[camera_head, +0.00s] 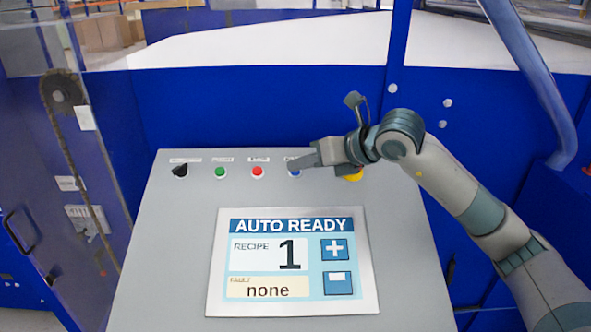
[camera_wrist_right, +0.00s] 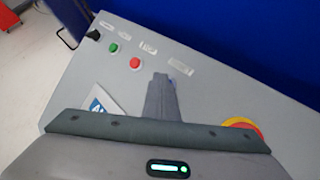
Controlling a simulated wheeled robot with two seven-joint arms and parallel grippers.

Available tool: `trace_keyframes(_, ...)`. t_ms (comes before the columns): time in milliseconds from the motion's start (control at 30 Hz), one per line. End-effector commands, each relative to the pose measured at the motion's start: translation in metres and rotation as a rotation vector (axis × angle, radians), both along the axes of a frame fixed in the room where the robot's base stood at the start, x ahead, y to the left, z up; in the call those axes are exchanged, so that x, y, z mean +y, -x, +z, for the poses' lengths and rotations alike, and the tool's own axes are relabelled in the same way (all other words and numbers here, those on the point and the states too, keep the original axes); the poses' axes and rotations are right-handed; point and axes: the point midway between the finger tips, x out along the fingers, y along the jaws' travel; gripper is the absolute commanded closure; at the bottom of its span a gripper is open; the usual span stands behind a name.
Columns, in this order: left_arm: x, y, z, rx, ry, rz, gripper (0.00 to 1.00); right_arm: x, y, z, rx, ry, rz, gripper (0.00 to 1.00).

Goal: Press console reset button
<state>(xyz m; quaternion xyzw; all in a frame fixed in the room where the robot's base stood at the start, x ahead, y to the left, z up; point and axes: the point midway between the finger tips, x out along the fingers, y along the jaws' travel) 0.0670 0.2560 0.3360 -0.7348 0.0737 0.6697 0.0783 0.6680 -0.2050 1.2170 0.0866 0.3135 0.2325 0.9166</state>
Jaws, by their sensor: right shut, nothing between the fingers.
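The grey console (camera_head: 175,270) has a row of controls along its top edge. A blue button (camera_head: 294,174) sits right of a red button (camera_head: 257,172) and a green button (camera_head: 219,172). The small labels are too blurred to read, so I cannot tell which says reset. My right gripper (camera_head: 303,160) is shut and empty, its fingertips at the blue button's upper edge in the head view; I cannot tell whether they touch. In the wrist view, the shut fingers (camera_wrist_right: 161,82) hide the blue button. My left gripper is not in view.
A black selector knob (camera_head: 180,170) is at the row's left end. A yellow and red button (camera_wrist_right: 241,123) is beside my gripper, partly hidden. The console screen (camera_head: 292,262) reads AUTO READY, recipe 1, fault none. A blue wall (camera_head: 250,105) stands behind the console.

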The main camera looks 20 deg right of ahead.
Motion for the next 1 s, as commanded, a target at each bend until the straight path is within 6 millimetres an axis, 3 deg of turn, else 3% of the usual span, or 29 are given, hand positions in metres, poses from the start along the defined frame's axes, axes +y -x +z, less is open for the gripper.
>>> trace_keyframes(667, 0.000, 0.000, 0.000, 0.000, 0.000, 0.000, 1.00, 0.001, 0.003, 0.009, 0.000, 0.001, 0.001, 1.00)
trace_keyframes(1000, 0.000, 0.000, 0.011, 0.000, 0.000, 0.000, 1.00, 0.003, 0.012, 0.033, -0.001, 0.000, 0.000, 1.00)
